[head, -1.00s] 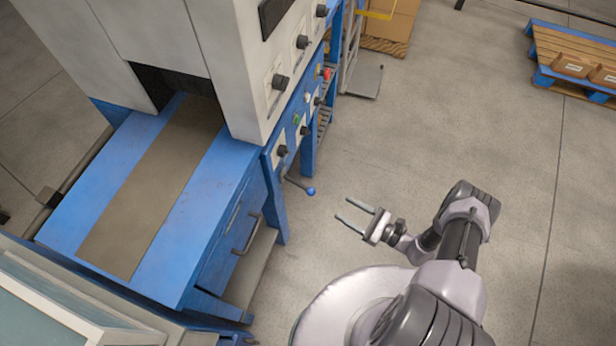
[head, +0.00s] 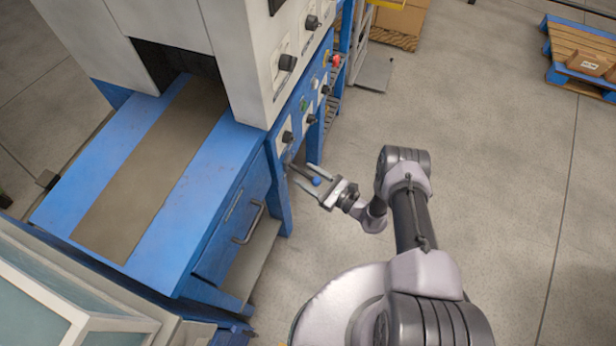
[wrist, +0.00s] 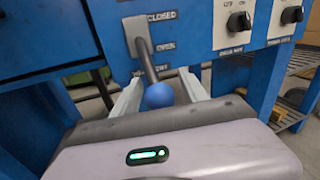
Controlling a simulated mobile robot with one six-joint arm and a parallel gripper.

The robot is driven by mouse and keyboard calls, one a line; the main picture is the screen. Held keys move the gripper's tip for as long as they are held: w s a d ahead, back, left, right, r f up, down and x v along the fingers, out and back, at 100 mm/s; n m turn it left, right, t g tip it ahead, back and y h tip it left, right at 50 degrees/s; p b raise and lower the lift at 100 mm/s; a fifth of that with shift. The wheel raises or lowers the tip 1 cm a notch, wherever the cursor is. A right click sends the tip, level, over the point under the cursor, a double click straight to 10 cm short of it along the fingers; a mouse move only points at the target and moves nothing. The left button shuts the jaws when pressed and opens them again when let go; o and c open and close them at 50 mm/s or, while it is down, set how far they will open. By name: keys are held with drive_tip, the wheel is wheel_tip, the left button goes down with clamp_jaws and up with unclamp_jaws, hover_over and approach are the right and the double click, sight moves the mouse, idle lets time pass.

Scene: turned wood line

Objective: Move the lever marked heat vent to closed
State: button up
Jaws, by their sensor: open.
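The lever has a dark stem and a blue ball knob (wrist: 159,95); it comes out of a grey slotted plate (wrist: 139,38) on the blue machine front. In the wrist view the word CLOSED is at the plate's top, with smaller labels lower that I cannot read surely. The stem slants down from the plate toward the camera. My gripper (wrist: 160,77) is open, with one finger on each side of the stem and knob, gaps showing on both sides. In the head view my gripper (head: 302,174) reaches toward the machine's side with the blue knob (head: 316,181) between its fingers.
Black rotary knobs (wrist: 238,21) sit on white plates right of the lever. A red button (head: 336,61) and more knobs are along the panel. A blue drawer unit with a handle (head: 249,223) stands left of my gripper.

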clamp_jaws()
idle(1.4)
